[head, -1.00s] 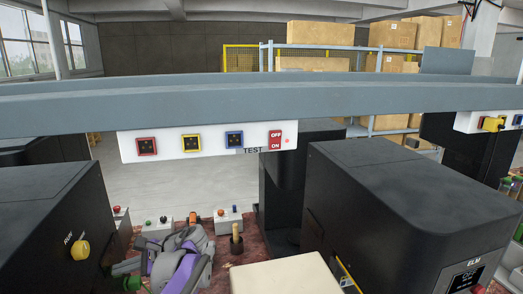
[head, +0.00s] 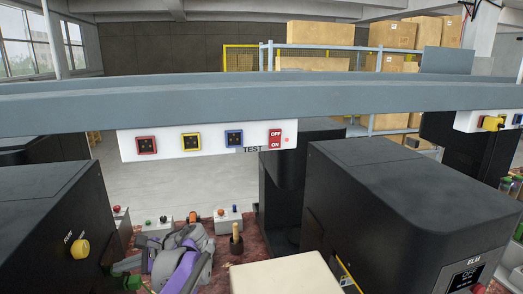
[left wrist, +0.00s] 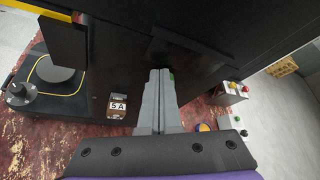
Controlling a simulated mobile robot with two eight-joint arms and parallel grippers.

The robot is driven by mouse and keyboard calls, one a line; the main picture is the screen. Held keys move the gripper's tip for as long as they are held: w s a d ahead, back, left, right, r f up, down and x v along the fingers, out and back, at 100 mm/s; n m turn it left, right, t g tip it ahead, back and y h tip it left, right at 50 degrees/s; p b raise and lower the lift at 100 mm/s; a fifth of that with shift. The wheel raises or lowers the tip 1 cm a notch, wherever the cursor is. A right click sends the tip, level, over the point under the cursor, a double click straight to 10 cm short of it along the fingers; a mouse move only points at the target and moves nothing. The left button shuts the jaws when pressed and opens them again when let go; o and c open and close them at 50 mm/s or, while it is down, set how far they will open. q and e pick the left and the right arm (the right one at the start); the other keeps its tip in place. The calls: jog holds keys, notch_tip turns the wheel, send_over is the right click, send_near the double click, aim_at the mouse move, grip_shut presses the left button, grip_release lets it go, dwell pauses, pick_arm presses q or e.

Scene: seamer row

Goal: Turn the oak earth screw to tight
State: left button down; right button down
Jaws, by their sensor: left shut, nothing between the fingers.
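A small green part (left wrist: 172,77) shows just past my left fingertips, low on a dark machine face. I cannot tell for sure that it is the oak earth screw, and most of it is hidden by the fingers. My left gripper (left wrist: 160,72) is shut and empty, its tips close to that face; contact cannot be told. In the head view my left gripper (head: 118,268) points left at the black machine (head: 45,215) with a yellow RUN knob (head: 79,248). No OAK label is readable. A green part (head: 131,283) shows low beside that machine. My right gripper is not in view.
A black machine marked ELM (head: 400,200) stands at right. A grey beam (head: 250,100) with a white socket strip (head: 208,142) crosses above. Small button boxes (head: 228,220) and a wooden-handled tool (head: 236,238) stand on the reddish bench. A 5A block (left wrist: 118,106) is beside the fingers.

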pick_arm(q)
jog(key=shift+w, duration=0.25)
jog(key=shift+r, duration=0.2)
jog(key=shift+s+r, duration=0.1)
jog(key=shift+r, duration=0.1)
jog(key=w+d, duration=0.1)
jog(key=d, duration=0.5)
jog(key=shift+w, duration=0.15)
jog(key=shift+a, duration=0.1)
jog(key=s+d+f+n+t+h, duration=0.1)
jog(key=s+d+f+n+h, duration=0.3)
jog(key=s, duration=0.4)
jog(key=s+d+f+n+t+h, duration=0.2)
jog(key=s+d+f+n+h, duration=0.1)
jog(key=s+f, duration=0.4)
jog(key=s+d+f+n+t+h, duration=0.2)
jog(key=s+d+f+n+h, duration=0.2)
jog(key=s, duration=0.7)
jog(key=shift+d+f+n+h, duration=0.3)
jog(key=shift+d+f+h, duration=0.15)
jog(key=shift+f+h, duration=0.55)
